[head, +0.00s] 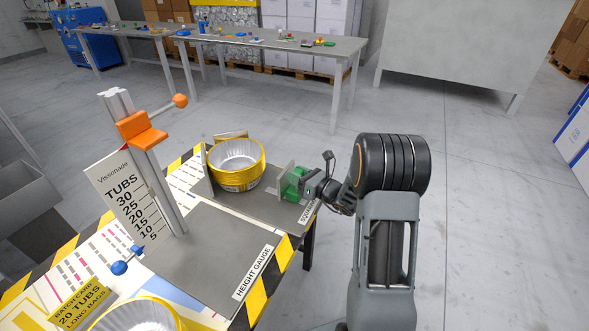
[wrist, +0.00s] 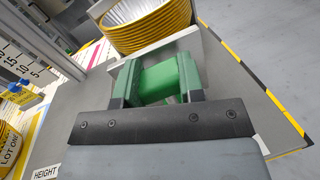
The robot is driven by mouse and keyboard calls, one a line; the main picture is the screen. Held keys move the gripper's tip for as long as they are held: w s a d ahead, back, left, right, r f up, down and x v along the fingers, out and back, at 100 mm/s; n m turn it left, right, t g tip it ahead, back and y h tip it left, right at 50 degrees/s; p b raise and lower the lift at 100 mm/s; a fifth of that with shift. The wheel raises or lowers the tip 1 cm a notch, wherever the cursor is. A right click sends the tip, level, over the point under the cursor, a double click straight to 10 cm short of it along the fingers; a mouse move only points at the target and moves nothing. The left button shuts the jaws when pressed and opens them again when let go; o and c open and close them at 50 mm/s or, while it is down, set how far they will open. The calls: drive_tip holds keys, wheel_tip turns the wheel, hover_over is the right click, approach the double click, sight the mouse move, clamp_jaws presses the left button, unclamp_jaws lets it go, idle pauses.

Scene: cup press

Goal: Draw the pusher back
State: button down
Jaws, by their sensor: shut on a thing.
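The pusher is an upright grey plate (head: 285,178) with a green handle block (head: 293,184) on its near right side. My gripper (head: 304,185) is shut on the green block. In the wrist view the block (wrist: 165,80) sits between the two fingers of my gripper (wrist: 157,88), and the plate (wrist: 185,45) stands just beyond it. A stack of yellow-rimmed foil tubs (head: 237,178) stands on the grey board left of the plate, with a clear gap in the head view. The tubs also show beyond the plate in the wrist view (wrist: 150,25). The block's lower part is hidden.
The height gauge post (head: 160,190) with an orange slider (head: 141,130) stands left of the tubs. A blue knob (head: 120,267) and more tubs (head: 140,318) are at the near left. The striped table edge (head: 272,272) lies close; open floor is to the right.

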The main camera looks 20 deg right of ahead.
drive_tip(key=shift+s+d+f, duration=0.1)
drive_tip(key=c, duration=1.2)
unclamp_jaws()
drive_tip(key=shift+o, duration=0.9)
drive_tip(key=shift+s+d, duration=0.1)
drive_tip(key=shift+d, duration=0.1)
drive_tip(key=shift+o, duration=1.3)
drive_tip(key=shift+a, duration=0.2)
drive_tip(key=p+v, duration=0.1)
drive_tip(key=v, duration=1.2)
drive_tip(key=shift+s+d+p, duration=0.25)
drive_tip(key=shift+s+p, duration=0.05)
drive_tip(key=shift+p, duration=0.1)
